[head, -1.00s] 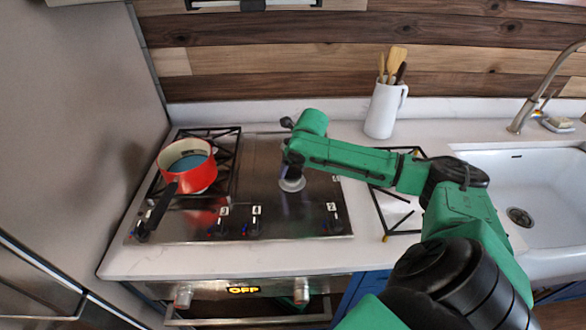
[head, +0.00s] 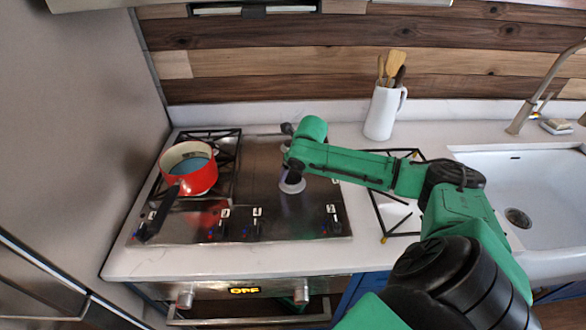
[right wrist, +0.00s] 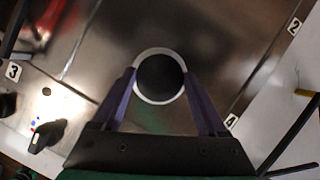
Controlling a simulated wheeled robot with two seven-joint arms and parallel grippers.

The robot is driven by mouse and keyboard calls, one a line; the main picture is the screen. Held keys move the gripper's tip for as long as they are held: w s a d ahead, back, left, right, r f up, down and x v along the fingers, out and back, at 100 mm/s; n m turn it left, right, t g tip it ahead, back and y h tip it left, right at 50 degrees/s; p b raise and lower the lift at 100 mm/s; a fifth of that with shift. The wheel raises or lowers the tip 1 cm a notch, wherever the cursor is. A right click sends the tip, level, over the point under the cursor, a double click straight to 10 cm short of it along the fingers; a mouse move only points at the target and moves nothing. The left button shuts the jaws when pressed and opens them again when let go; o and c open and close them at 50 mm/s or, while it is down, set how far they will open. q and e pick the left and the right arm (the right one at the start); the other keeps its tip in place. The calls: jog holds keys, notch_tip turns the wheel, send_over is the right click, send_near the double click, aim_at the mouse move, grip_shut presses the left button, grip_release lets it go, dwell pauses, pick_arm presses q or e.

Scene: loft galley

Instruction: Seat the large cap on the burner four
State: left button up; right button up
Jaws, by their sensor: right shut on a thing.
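My right gripper (right wrist: 160,80) points down over the right part of the steel cooktop (head: 262,160). In the right wrist view its two fingers are closed on the sides of a round dark disc, the large cap (right wrist: 161,76). A pale metal ring (right wrist: 160,101) shows around the cap. The ring also shows in the head view (head: 292,187), just below my gripper. The number 4 label (right wrist: 232,121) lies near the right finger. I cannot tell whether the cap touches the ring or is just above it. My left gripper is out of view.
A red saucepan (head: 196,178) stands on the black grate (head: 226,150) at the cooktop's left. Knobs (head: 253,230) line the front edge. Another grate (head: 377,213) lies on the counter to the right, under my arm. A white utensil jug (head: 380,112) stands behind.

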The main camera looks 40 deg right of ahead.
jog(key=shift+f+p, duration=0.25)
jog(key=shift+p, duration=0.1)
dwell(0.5)
jog(key=o, duration=1.3)
notch_tip(320, 180, up, 7)
jog(key=p, duration=0.8)
jog(key=shift+r, duration=0.1)
